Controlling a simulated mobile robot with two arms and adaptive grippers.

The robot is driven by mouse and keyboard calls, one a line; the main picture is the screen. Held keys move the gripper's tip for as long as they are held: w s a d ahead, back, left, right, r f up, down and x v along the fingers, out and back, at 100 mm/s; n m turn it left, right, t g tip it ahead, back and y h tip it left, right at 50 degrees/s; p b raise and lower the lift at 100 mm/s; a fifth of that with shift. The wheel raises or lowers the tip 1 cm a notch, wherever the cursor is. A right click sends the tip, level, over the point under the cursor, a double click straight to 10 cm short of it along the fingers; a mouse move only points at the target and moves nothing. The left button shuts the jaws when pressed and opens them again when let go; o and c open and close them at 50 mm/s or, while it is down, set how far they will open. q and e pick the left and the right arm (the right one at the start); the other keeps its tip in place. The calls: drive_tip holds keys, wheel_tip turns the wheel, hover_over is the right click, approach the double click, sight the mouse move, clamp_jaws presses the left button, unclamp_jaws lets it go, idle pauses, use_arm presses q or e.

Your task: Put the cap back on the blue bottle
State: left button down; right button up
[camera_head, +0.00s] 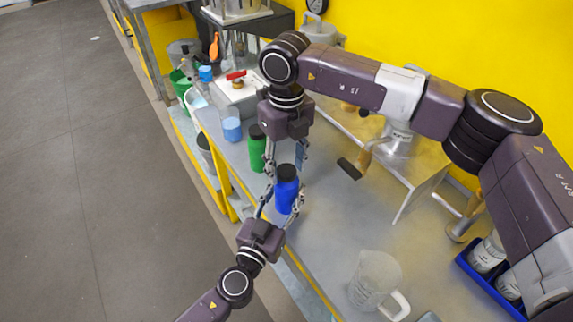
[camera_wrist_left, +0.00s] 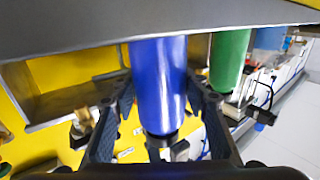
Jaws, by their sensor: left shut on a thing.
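The blue bottle (camera_head: 286,197) stands upright near the table's front edge, with a black cap (camera_head: 287,172) at its top. Whether the cap is fully seated cannot be told. My left gripper (camera_head: 279,205) is shut on the bottle's body from the front. In the left wrist view the blue bottle (camera_wrist_left: 160,85) shows between the left gripper's fingers (camera_wrist_left: 163,105), with a dark end at the lower side. My right gripper (camera_head: 287,165) points down from above, its fingers spread on either side of the cap, with a gap visible.
A green bottle (camera_head: 257,150) with a black cap stands close behind the blue one. A beaker of blue liquid (camera_head: 231,127) is further back. A clear jug (camera_head: 374,280) stands at the front right, beside a blue crate (camera_head: 490,287). The table between is mostly clear.

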drive_tip(key=shift+o, duration=0.7)
wheel_tip(320, 180, up, 12)
use_arm(q)
drive_tip(key=c, duration=1)
unclamp_jaws()
drive_tip(key=shift+c, duration=0.2)
